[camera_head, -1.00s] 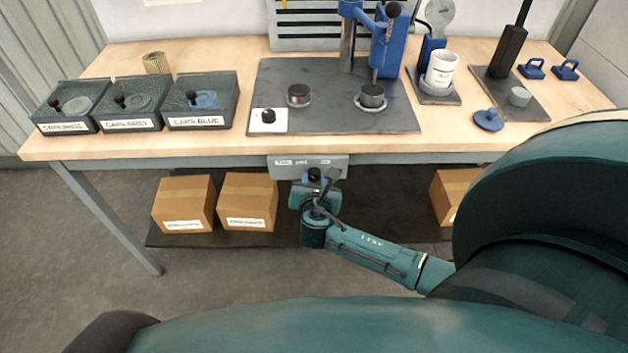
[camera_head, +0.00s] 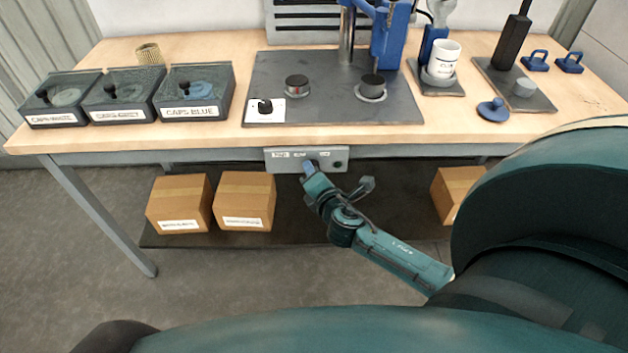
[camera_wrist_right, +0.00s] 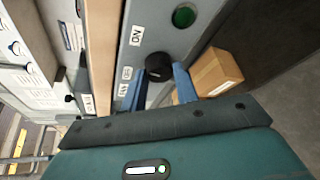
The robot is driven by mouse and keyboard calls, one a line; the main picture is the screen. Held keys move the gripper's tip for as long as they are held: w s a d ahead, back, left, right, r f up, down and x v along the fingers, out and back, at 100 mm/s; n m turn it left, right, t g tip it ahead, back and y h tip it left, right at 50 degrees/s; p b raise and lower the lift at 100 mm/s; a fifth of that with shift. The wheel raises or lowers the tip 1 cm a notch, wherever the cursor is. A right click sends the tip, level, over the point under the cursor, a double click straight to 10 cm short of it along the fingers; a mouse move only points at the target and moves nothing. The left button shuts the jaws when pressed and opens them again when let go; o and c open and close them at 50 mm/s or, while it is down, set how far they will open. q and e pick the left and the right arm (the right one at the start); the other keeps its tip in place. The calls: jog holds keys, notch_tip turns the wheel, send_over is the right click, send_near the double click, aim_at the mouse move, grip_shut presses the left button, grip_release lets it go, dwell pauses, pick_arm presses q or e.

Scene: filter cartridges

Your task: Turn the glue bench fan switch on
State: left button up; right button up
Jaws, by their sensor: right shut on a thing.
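The grey fan switch panel (camera_head: 279,160) hangs under the front edge of the bench. It carries several white labels and a round lamp (camera_head: 340,165). In the right wrist view the panel (camera_wrist_right: 160,30) shows a label reading ON and a dark green lamp (camera_wrist_right: 183,17). The black switch knob (camera_wrist_right: 158,66) sits between the blue fingertips of my right gripper (camera_wrist_right: 159,80). My right gripper (camera_head: 310,168) reaches the panel from below and is shut on the knob, largely hiding it in the head view. My left gripper is not in view.
Cardboard boxes (camera_head: 179,202) stand on the dark lower shelf, on both sides of my right arm. The bench top (camera_head: 200,138) is just above the panel and carries cap trays (camera_head: 193,95), a press (camera_head: 390,40) and a white cup (camera_head: 444,58).

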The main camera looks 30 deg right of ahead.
pick_arm(q)
jog(key=b, duration=0.2)
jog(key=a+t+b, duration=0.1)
jog(key=b, duration=0.2)
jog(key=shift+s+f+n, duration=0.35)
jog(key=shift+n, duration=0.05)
pick_arm(e)
jog(key=m+t, duration=0.1)
jog(key=m, duration=0.3)
jog(key=shift+d+f+t+y, duration=0.1)
jog(key=shift+t+y, duration=0.2)
jog(key=shift+t, duration=0.1)
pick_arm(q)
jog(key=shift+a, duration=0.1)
pick_arm(e)
jog(key=o, duration=1)
jog(key=shift+c, duration=0.2)
jog(key=shift+s, duration=0.1)
